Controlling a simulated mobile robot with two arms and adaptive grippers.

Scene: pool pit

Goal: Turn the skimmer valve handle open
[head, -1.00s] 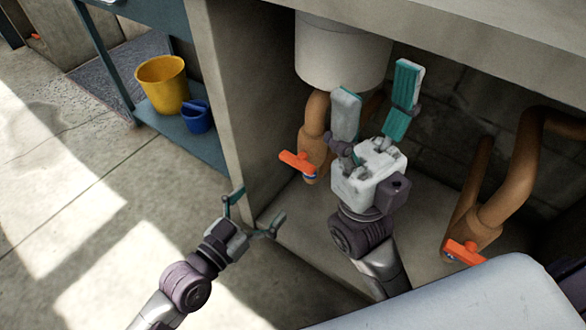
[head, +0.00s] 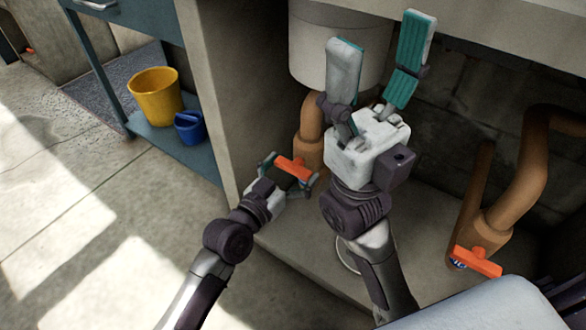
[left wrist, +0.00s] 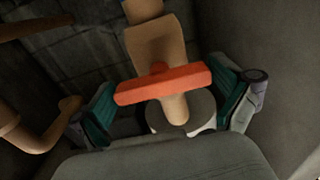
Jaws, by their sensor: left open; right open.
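An orange valve handle (head: 294,168) sits on a brown pipe (head: 311,120) below a white cylinder, inside the concrete recess. My left gripper (head: 290,170) is open with its fingers on either side of this handle. In the left wrist view the handle (left wrist: 164,84) lies crosswise between the two open teal-padded fingers (left wrist: 170,104), with no clear grip on it. A second orange handle (head: 478,262) is on the right pipe. My right gripper (head: 380,68) is open and empty, pointing up in front of the white cylinder. Which handle is the skimmer's I cannot tell.
The white cylinder (head: 335,60) hangs above the left pipe. The recess's left wall (head: 222,90) stands close to my left gripper. A yellow bucket (head: 156,97) and a blue bucket (head: 188,128) stand on a blue shelf outside. Concrete floor at left is clear.

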